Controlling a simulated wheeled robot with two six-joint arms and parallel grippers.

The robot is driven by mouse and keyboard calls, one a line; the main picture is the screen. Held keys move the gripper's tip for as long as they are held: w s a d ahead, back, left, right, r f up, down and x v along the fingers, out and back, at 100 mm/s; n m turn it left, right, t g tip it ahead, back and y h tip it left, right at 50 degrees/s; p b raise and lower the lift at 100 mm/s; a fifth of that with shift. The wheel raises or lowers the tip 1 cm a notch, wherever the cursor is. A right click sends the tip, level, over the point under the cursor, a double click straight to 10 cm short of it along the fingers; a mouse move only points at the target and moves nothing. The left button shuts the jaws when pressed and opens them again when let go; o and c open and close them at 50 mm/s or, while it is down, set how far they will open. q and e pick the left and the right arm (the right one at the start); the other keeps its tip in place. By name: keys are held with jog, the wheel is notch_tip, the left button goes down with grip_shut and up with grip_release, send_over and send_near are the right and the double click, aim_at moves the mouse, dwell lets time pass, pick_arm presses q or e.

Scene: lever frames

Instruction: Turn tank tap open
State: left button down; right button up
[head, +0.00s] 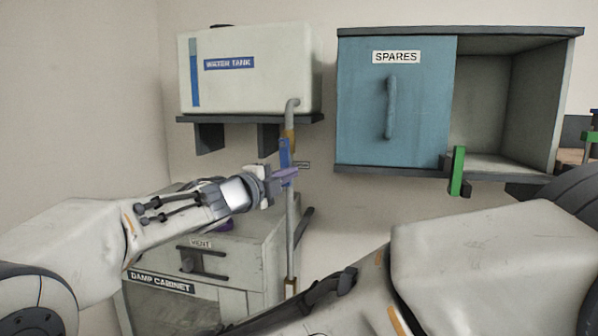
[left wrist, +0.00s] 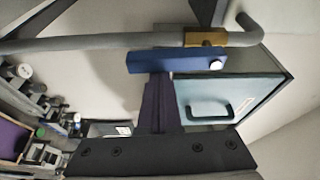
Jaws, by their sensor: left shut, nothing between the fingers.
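The tank tap has a brass body (head: 289,136) on the grey pipe below the white water tank (head: 250,82). Its blue lever (head: 285,154) lies along the pipe, pointing down. In the left wrist view the blue lever (left wrist: 170,61) runs alongside the pipe, with the brass body (left wrist: 205,37) behind one end. My left gripper (head: 286,175) is shut and empty, its purple fingertips at the lever's lower part. In the left wrist view the shut fingers (left wrist: 158,100) reach up to the lever's edge; I cannot tell whether they touch. My right gripper is out of view.
The grey pipe (head: 291,230) runs down beside the damp cabinet (head: 235,250), which is below my left arm. A blue spares cabinet door (head: 395,115) is to the right, with an open compartment (head: 480,105) and a green lever (head: 457,172) near it.

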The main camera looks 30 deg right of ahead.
pick_arm(q)
jog(key=shift+w+a, duration=0.15)
dwell(0.6)
jog(key=s+a+b, duration=0.5)
jog(key=s+a, duration=0.1)
jog(key=s, duration=0.1)
jog(key=shift+b, duration=0.35)
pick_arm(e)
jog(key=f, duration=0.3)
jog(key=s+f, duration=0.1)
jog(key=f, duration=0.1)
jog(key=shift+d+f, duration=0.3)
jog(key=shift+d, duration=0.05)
pick_arm(q)
jog(key=shift+s+a, duration=0.1)
